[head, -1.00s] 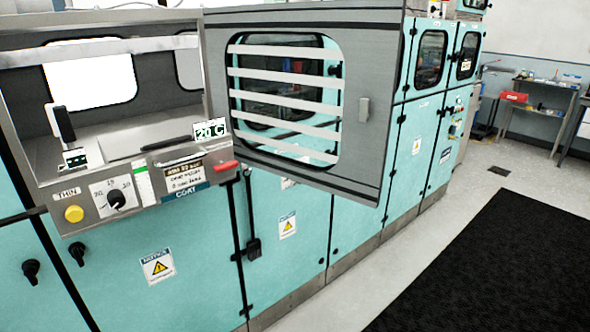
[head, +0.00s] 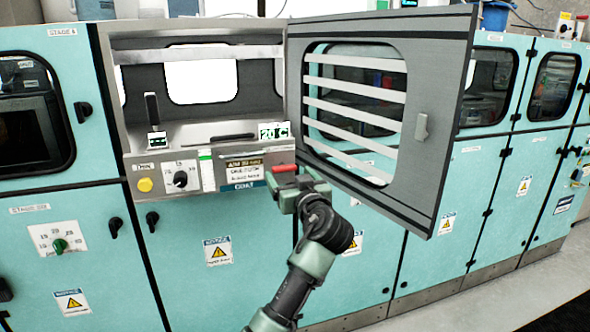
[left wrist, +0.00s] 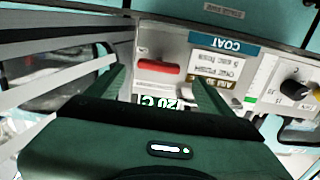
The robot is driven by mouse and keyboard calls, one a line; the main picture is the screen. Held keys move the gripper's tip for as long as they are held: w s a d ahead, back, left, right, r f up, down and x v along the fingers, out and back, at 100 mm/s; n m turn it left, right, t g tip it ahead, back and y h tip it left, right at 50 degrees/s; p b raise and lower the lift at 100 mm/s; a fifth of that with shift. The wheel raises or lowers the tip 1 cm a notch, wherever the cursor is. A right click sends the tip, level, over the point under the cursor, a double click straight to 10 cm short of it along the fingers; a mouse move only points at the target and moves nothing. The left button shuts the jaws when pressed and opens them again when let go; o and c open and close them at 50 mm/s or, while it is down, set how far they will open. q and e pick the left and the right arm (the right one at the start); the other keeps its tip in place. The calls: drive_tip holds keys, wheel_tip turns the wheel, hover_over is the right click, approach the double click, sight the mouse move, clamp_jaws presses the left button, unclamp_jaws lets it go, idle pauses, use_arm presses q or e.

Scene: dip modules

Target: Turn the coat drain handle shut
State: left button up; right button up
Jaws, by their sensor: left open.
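The red coat drain handle (head: 285,169) sticks out at the right end of the coat station's control panel, right of the blue COAT label (head: 245,185). It lies roughly level. My left gripper (head: 289,183) is at the handle, reaching up from below, and hides part of the panel there. In the left wrist view the red handle (left wrist: 158,67) shows between the two spread fingers, with the COAT label (left wrist: 222,44) beside it. The fingers stand apart from the handle, and nothing is gripped. I cannot tell how deep the handle sits between them. My right gripper is not in view.
A grey slatted door (head: 455,120) stands swung open just right of the handle, close to my left arm. A black knob (head: 180,179) and yellow button (head: 145,184) sit left on the panel. A 20 C display (head: 274,131) is above. Floor is clear at lower right.

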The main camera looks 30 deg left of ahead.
sight(286, 169)
use_arm(q)
drive_tip(key=x, duration=0.4)
drive_tip(key=shift+d+p, duration=0.15)
drive_tip(key=shift+p, duration=0.25)
drive_tip(key=shift+w+a, duration=0.3)
drive_tip(key=c, duration=1.4)
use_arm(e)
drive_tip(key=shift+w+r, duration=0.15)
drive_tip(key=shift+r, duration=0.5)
